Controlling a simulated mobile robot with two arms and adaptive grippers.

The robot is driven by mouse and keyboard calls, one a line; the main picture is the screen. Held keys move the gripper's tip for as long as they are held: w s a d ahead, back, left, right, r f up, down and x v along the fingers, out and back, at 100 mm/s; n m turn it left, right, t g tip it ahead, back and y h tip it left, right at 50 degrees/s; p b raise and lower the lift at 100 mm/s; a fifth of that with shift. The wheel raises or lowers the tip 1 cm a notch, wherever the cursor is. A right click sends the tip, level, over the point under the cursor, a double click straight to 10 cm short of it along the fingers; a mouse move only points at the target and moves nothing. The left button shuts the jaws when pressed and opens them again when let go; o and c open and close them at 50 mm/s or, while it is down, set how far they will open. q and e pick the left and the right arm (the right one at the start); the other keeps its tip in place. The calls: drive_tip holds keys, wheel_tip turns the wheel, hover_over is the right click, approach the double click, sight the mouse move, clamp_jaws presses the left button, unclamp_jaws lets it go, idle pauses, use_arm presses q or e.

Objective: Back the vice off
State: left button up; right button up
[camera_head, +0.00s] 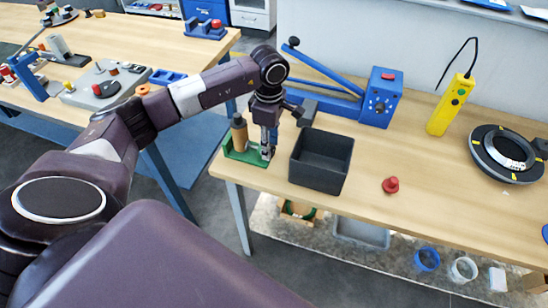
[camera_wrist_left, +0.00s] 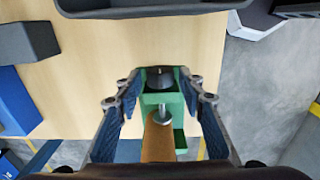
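A small green vice-like fixture (camera_head: 235,153) stands at the near left corner of the wooden table. A brown cylinder (camera_head: 239,133) rises from it in the head view. In the left wrist view the green fixture (camera_wrist_left: 150,99) carries a black round part (camera_wrist_left: 160,77), and the brown cylinder (camera_wrist_left: 158,145) has a metal pin at its end. My left gripper (camera_head: 267,150) points down at the fixture's right side. In the left wrist view its fingers (camera_wrist_left: 160,90) are spread, with the black part and green body between them; I cannot tell whether they touch. My right gripper is out of view.
A dark open bin (camera_head: 322,190) stands close right of my left gripper. Behind are a blue lever device (camera_head: 380,97) and a yellow pendant (camera_head: 450,105). A red knob (camera_head: 390,185) and a black ring (camera_head: 480,160) lie to the right. The table top around the knob is clear.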

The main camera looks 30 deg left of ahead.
use_arm(q)
drive_tip(key=shift+f, duration=0.25)
drive_tip(key=shift+w+g, duration=0.1)
drive_tip(key=shift+g, duration=0.6)
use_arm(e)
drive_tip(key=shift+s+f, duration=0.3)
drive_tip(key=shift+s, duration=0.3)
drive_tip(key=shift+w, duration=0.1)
use_arm(q)
drive_tip(key=shift+w+g+h+b, duration=0.2)
drive_tip(key=shift+g+h+b, duration=0.1)
drive_tip(key=shift+g+b, duration=0.2)
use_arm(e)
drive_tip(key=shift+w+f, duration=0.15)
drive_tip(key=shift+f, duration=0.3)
use_arm(q)
drive_tip(key=shift+a, duration=0.1)
